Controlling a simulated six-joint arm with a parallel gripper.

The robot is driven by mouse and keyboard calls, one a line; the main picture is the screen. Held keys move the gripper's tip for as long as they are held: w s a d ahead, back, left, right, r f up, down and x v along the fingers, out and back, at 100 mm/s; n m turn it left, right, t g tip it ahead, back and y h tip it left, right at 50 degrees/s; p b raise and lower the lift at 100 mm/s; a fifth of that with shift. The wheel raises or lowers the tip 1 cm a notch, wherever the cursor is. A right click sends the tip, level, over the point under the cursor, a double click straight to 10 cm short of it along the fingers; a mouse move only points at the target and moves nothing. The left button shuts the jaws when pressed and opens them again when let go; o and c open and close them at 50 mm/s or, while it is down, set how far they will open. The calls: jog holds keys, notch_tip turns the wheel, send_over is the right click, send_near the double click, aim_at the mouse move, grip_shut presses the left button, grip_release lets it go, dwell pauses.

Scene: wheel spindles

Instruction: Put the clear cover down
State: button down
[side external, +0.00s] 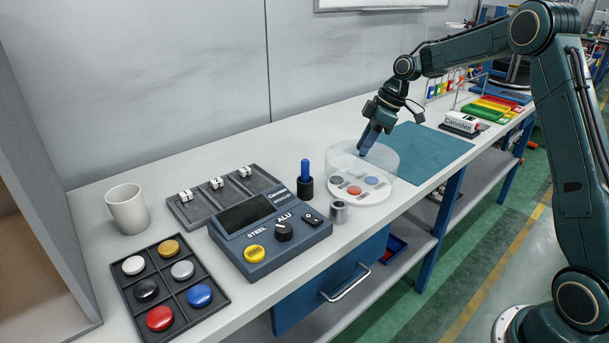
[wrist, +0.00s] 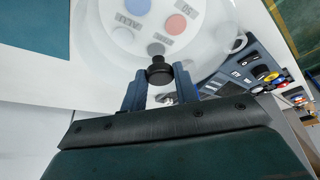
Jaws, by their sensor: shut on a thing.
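The clear cover (side external: 384,158) is a transparent round dome with a dark knob (wrist: 158,73) on top. It stands over a white round base (side external: 372,196) carrying grey, blue and red discs and small labels. My gripper (side external: 364,151) points down at the top of the cover, and in the wrist view my gripper (wrist: 156,84) is shut on the knob. The base also shows through the cover in the wrist view (wrist: 140,38). I cannot tell whether the cover's lower rim touches the base or hangs slightly above it.
A grey control box (side external: 268,233), a metal cylinder (side external: 338,212) and a blue-handled tool in a black holder (side external: 305,182) stand left of the cover. A teal mat (side external: 425,150) lies clear to its right. The bench's front edge is close.

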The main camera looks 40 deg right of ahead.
aim_at(365, 158)
jog(key=shift+f, duration=0.3)
jog(key=shift+f, duration=0.15)
jog(key=shift+f, duration=2)
jog(key=shift+f, duration=0.1)
jog(key=c, duration=1.1)
grip_release()
jog(key=v, duration=1.2)
